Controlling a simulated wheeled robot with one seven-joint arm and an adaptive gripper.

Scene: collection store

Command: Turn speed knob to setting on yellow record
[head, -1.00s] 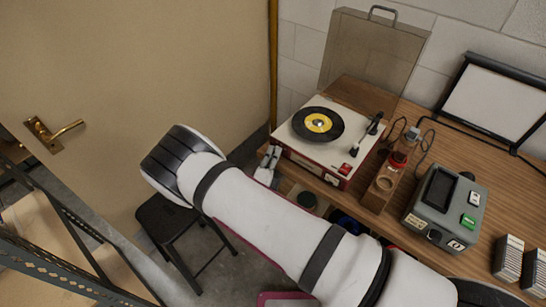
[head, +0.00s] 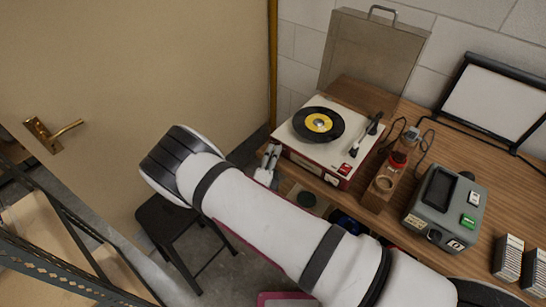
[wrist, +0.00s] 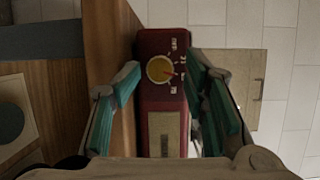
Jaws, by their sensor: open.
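The record player (head: 300,153) has a white top and a red front and stands at the left end of the wooden desk. A black record with a yellow label (head: 319,123) lies on it; the label's print is too small to read. In the wrist view the round yellow speed knob (wrist: 159,69) sits on the red front panel (wrist: 160,105). Its thin red mark points right, and small pale markings, not legible, lie on its right side. My gripper (wrist: 163,76) is open and empty, its teal-padded fingers on either side of the knob in view, apparently short of it. In the head view my gripper (head: 268,164) is beside the player's front left corner.
A wooden stand with a red-topped item (head: 396,162) is right of the player, then a grey device (head: 446,207). A transparent lid (head: 372,52) stands behind. A black stool (head: 178,225) is below my arm. A desk edge (wrist: 112,50) runs close to my left finger.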

